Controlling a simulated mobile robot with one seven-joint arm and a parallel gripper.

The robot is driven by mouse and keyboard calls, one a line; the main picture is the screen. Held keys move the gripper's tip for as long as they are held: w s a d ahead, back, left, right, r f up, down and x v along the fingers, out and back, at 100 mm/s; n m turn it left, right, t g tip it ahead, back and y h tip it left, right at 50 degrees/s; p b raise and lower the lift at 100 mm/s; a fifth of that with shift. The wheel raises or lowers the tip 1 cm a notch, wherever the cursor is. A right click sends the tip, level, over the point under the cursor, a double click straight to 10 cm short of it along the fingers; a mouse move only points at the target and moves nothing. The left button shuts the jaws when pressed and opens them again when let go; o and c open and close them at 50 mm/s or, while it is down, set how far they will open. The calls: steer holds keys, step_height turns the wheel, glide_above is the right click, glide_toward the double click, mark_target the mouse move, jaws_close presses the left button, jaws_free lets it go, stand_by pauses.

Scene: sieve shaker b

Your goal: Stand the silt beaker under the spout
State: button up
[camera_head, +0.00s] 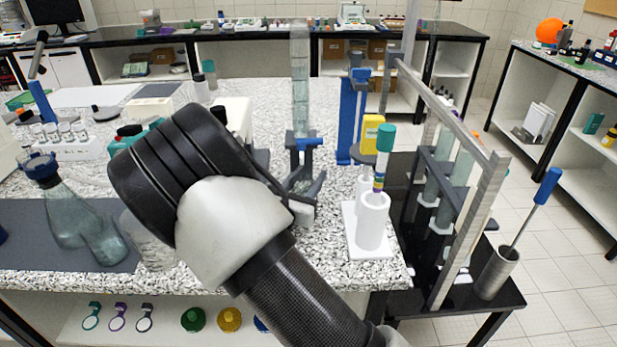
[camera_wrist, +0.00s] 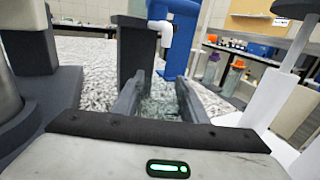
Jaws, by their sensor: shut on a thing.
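My gripper (camera_wrist: 160,95) is shut on a clear glass vessel (camera_wrist: 160,106), which I take to be the silt beaker. Only part of it shows between the fingers in the wrist view. In the wrist view a white elbow-shaped spout (camera_wrist: 160,27) is ahead of the fingers, beside a blue post (camera_wrist: 180,40). I cannot tell whether the beaker is under it.
A white holder (camera_head: 371,222) with a teal-capped tool stands to the right of my gripper. A blue stand (camera_head: 348,120) and a yellow box (camera_head: 371,134) are behind it. A metal-framed rack (camera_head: 455,215) is further right. A conical flask (camera_head: 65,205) stands at left.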

steer(key=o, duration=1.1)
steer(key=p+v, duration=0.1)
steer(key=v, duration=1.6)
steer(key=shift+s+a, duration=0.1)
steer(key=shift+s+p, duration=0.6)
steer(key=shift+s, duration=4.05)
